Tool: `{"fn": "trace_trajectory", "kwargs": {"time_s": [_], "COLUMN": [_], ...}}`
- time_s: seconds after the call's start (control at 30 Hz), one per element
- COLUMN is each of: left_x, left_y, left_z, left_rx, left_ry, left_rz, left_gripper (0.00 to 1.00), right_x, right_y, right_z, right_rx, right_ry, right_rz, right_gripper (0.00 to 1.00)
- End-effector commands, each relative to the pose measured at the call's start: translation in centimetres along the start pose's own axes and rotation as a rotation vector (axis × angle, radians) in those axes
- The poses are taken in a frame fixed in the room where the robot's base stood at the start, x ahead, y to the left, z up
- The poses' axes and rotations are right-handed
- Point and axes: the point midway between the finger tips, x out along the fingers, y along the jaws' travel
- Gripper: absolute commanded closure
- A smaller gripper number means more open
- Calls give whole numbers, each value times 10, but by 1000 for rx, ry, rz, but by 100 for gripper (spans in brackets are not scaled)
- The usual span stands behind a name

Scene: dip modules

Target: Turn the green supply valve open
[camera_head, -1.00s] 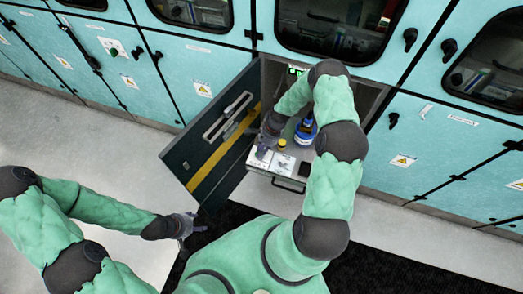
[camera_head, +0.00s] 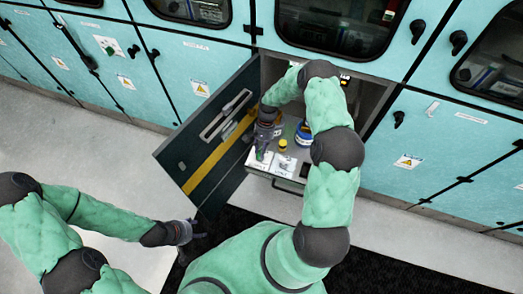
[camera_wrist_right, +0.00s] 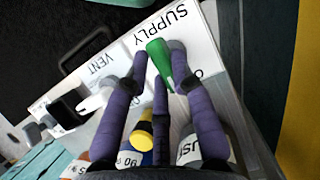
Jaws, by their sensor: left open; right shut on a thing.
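The green supply valve (camera_wrist_right: 158,62) is a green lever on a white panel (camera_wrist_right: 205,45) marked SUPPLY in the right wrist view. My right gripper (camera_wrist_right: 160,70) has its purple fingers around the lever and is shut on it. In the head view this gripper (camera_head: 263,145) is over the pulled-out drawer, and a small bit of the green lever (camera_head: 261,155) shows below it. The fingers hide part of the lever and some panel lettering. My left gripper (camera_head: 190,232) is open and empty at lower left, away from the drawer.
A white part (camera_wrist_right: 93,100) is beside the VENT label. A yellow-capped item (camera_head: 283,145) and a blue bottle (camera_head: 304,134) stand behind on the drawer (camera_head: 285,182). The open dark door (camera_head: 195,165) borders the left side. Teal cabinets (camera_head: 440,165) surround it.

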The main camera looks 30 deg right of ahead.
Motion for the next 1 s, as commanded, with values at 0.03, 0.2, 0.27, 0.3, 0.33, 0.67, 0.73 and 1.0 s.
{"fn": "trace_trajectory", "kwargs": {"time_s": [0.03, 0.2, 0.27, 0.3, 0.33, 0.67, 0.73, 1.0], "left_x": [1, 1, 1, 1, 1, 1, 1, 1], "left_y": [0, 0, 0, 0, 0, 0, 0, 0], "left_z": [0, 0, 0, 0, 0, 0, 0, 0], "left_rx": [0, 0, 0, 0, 0, 0, 0, 0], "left_ry": [0, 0, 0, 0, 0, 0, 0, 0], "left_rz": [0, 0, 0, 0, 0, 0, 0, 0], "left_gripper": [43, 43, 43, 43, 43, 43, 43, 43], "right_x": [1, 1, 1, 1, 1, 0, 0, -7], "right_y": [0, 0, 0, 0, 0, 0, 0, 0], "right_z": [0, 1, 1, 1, 1, 1, 0, 0], "right_rx": [-6, -14, -14, -14, -14, -13, -13, -12], "right_ry": [-2, -2, -2, -2, -2, -2, -1, 2], "right_rz": [3, 7, 7, 7, 7, 6, 6, 4], "right_gripper": [100, 100, 100, 100, 100, 51, 51, 51]}}
